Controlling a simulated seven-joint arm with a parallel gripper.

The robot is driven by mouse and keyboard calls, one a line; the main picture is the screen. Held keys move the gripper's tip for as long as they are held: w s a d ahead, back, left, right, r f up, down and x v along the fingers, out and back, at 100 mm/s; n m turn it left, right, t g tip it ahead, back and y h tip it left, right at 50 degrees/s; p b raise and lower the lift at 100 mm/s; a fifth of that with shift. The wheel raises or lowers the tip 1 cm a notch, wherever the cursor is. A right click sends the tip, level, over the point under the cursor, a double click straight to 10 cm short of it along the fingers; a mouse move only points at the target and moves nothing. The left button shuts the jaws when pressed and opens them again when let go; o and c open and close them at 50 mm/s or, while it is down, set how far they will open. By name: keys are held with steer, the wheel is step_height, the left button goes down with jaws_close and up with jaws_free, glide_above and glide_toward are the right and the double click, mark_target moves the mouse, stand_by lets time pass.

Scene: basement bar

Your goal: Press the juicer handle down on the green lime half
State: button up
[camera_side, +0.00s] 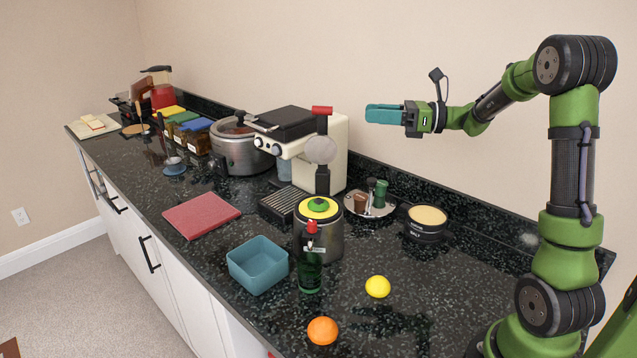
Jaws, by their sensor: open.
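The juicer (326,243) is a metal pot with a yellow top and a dark post behind it. A green lime half (318,204) sits cut side down or domed up on the yellow top. A grey rounded press head (320,150) hangs above the lime, apart from it. The red-tipped juicer handle (322,110) is at the top, raised. My gripper (368,114), with teal fingers, is open and empty. It points left, to the right of the handle at about the same picture height, with a visible gap; depth between them is unclear.
A dark green glass (309,272) stands before the juicer under its red tap. A teal box (258,265), orange (323,331), lemon (378,287), salt tin (426,223) and round tray (370,208) surround it. The espresso machine (305,145) stands close behind.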

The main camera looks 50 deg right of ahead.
steer(key=shift+v, duration=1.4)
